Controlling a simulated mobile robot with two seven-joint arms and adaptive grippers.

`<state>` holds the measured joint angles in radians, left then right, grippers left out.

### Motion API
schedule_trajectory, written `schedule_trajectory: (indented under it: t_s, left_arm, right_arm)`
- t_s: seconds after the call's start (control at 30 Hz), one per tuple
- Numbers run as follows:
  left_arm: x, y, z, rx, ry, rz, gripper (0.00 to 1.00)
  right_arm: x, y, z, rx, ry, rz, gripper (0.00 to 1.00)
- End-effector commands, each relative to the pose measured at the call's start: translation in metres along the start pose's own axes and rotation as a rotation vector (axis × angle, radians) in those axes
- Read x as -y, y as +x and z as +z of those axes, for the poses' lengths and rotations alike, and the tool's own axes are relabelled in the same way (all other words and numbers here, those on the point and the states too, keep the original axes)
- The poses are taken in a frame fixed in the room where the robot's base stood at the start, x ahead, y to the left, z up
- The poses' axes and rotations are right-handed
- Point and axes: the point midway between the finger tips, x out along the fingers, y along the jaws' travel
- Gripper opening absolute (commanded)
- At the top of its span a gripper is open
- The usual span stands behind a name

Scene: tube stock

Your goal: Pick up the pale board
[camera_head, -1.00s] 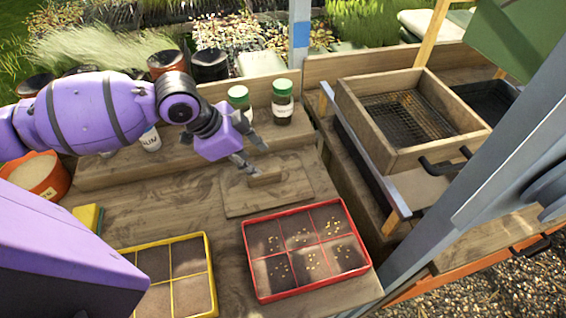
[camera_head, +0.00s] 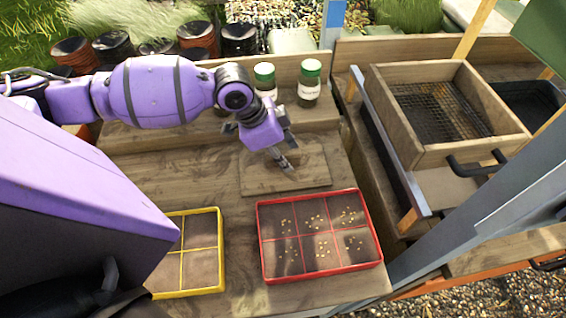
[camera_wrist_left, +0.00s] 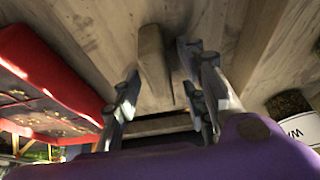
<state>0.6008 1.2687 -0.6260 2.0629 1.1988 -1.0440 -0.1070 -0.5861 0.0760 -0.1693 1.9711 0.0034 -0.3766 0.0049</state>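The pale board (camera_head: 315,181) is a flat wooden rectangle lying on the wooden bench behind the red tray. Its raised wooden grip bar (camera_wrist_left: 152,62) shows in the wrist view, between the two fingers. My left gripper (camera_head: 289,152) is over the board, pointing down, with its fingers spread. In the wrist view my left gripper (camera_wrist_left: 160,82) is open, with a gap between the bar and the left finger; the right finger is closer to the bar. In the head view the gripper hides most of the bar. My right gripper does not show.
A red tray (camera_head: 261,240) with seeded cells stands in front of the board, a yellow tray (camera_head: 220,250) to its left. A wooden sieve (camera_head: 400,118) is at the right. Dark pots (camera_head: 113,46) line the back left.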

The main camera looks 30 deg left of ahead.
Motion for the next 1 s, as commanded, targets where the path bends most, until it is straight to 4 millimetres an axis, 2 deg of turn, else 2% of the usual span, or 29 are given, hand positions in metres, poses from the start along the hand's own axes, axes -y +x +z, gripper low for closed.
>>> schedule_trajectory:
  t_s: [0.07, 0.37, 0.77, 0.87, 1.0]
  left_arm:
    - [0.000, 0.000, 0.000, 0.000, 0.000, 0.000, 0.39]
    - [0.000, 0.000, 0.000, 0.000, 0.000, 0.000, 0.01]
    - [0.000, -0.004, -0.002, -0.002, 0.001, -0.001, 0.00]
    - [0.001, -0.011, -0.005, -0.003, 0.001, -0.002, 0.00]
    - [0.001, -0.031, -0.013, -0.003, 0.001, -0.003, 0.00]
  right_arm:
    - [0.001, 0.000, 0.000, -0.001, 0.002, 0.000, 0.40]
    - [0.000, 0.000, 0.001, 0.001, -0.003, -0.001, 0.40]
    - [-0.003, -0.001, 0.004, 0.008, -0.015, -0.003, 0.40]
    - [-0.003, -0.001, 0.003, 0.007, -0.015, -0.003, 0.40]
    - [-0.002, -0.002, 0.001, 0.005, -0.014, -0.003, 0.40]
